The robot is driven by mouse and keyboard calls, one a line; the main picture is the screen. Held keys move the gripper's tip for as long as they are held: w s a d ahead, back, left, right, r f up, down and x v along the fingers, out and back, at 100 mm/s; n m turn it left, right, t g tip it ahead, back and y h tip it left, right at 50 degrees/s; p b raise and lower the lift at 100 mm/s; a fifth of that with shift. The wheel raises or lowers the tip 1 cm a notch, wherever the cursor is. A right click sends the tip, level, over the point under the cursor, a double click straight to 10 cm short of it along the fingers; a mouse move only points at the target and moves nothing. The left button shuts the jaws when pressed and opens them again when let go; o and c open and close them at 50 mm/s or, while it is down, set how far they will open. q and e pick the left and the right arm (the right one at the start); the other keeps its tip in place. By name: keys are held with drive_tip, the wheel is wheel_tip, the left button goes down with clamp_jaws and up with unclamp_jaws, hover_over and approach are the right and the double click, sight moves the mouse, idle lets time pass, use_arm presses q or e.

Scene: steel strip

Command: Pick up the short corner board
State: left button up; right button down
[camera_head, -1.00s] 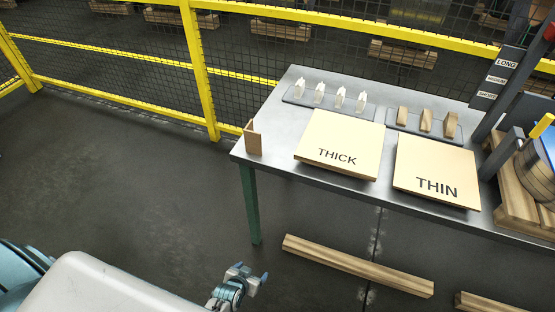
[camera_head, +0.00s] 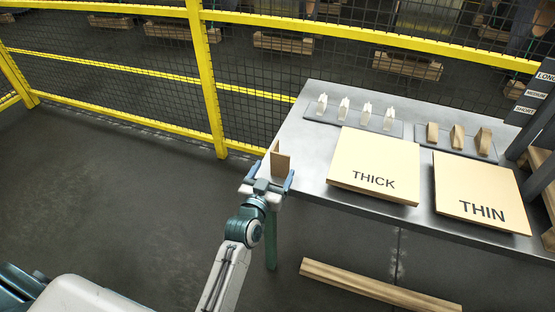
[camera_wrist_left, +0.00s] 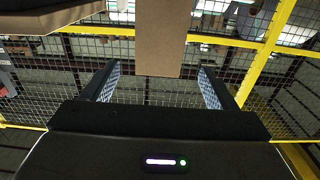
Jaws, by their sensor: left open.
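The short corner board (camera_head: 281,163) is a small brown angled piece standing upright at the left front corner of the steel table (camera_head: 315,120). My left gripper (camera_head: 267,181) is open at that corner, its fingers on either side of the board's lower part in the head view. In the left wrist view the corner board (camera_wrist_left: 163,38) hangs into the picture from the top, between the two open fingers (camera_wrist_left: 156,88) and beyond their tips or above them; I cannot tell if they touch. My right gripper is not in view.
The table also carries a THICK board (camera_head: 375,160), a THIN board (camera_head: 480,190), a tray of white pieces (camera_head: 350,121) and a tray of wooden pieces (camera_head: 457,138). A yellow fence (camera_head: 208,85) stands behind. A timber beam (camera_head: 375,287) lies on the floor.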

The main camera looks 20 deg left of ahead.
sight(280, 160)
use_arm(q)
drive_tip(key=shift+w, duration=0.3)
drive_tip(key=shift+w+d+r+p, duration=0.1)
drive_tip(key=shift+w+r+p, duration=0.05)
drive_tip(key=shift+w+p, duration=0.35)
drive_tip(key=shift+w+d+r+p, duration=0.1)
drive_tip(key=shift+w+p, duration=0.15)
drive_tip(key=shift+w, duration=0.35)
drive_tip(key=shift+w+f, duration=0.2)
drive_tip(key=shift+w, duration=1.15)
drive_tip(key=shift+s, duration=0.1)
drive_tip(key=shift+c, duration=0.7)
drive_tip(key=c, duration=0.9)
drive_tip(key=shift+c, duration=0.2)
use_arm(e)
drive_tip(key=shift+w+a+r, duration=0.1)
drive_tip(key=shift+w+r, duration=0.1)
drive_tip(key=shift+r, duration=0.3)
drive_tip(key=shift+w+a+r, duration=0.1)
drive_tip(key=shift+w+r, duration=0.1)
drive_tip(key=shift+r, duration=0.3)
